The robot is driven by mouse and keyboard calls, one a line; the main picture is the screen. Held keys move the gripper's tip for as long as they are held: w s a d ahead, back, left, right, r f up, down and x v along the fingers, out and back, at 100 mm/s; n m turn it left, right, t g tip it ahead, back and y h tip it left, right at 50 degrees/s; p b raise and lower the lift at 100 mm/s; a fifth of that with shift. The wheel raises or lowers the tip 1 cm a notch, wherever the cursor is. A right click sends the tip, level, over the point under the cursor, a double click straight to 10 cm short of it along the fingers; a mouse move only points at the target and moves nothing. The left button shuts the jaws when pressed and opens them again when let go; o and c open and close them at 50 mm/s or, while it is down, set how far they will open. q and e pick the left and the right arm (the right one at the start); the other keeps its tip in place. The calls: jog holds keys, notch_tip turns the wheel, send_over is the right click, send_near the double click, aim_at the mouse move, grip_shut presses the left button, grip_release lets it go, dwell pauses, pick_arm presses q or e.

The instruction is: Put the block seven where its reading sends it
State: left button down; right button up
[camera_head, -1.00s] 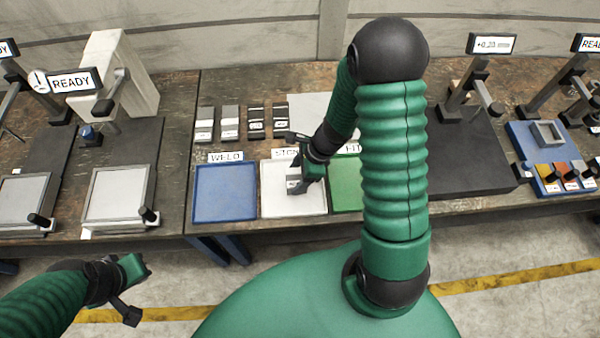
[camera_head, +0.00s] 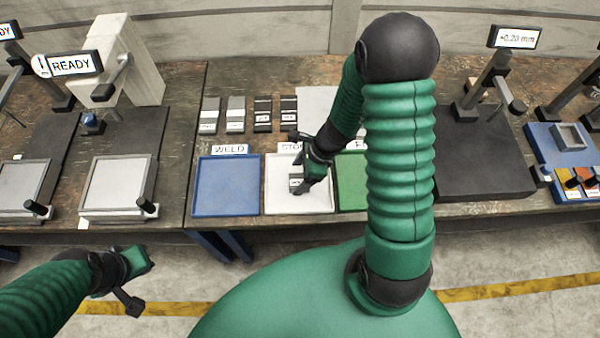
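A small block with a white label (camera_head: 295,179) is in the white tray (camera_head: 282,206), whose sign is partly hidden by my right arm. I cannot read a number on the block. My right gripper (camera_head: 301,187) points down into this tray, its tips at the block. It is too small and dark to tell whether it grips the block. To the left is the blue WELD tray (camera_head: 226,188), empty. To the right is a green tray (camera_head: 350,185), mostly hidden by my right arm. My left gripper (camera_head: 140,278) is in front of the bench, away from everything, its fingers unclear.
Several labelled grey and black blocks (camera_head: 236,114) stand in a row behind the trays. A display (camera_head: 515,38) reads +0.20 mm above a dark plate (camera_head: 478,170) at right. A READY sign (camera_head: 75,65) and grey framed trays (camera_head: 117,183) stand at left. A blue tray (camera_head: 548,140) is far right.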

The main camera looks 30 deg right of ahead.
jog(key=shift+o, duration=1)
jog(key=shift+a, duration=0.15)
jog(key=shift+d+r, duration=0.2)
jog(key=shift+r, duration=0.05)
jog(key=p+v, duration=0.3)
jog(key=v, duration=0.8)
jog(key=s+a+r+n+h, duration=0.1)
jog(key=a+n, duration=0.3)
jog(key=n, duration=0.8)
jog(key=s+a+r+n+h, duration=0.1)
jog(key=a+r+n+h, duration=0.1)
jog(key=n, duration=1)
jog(key=shift+s+a+r+h, duration=0.2)
jog(key=shift+a+r+h, duration=0.2)
jog(key=shift+a+r, duration=0.5)
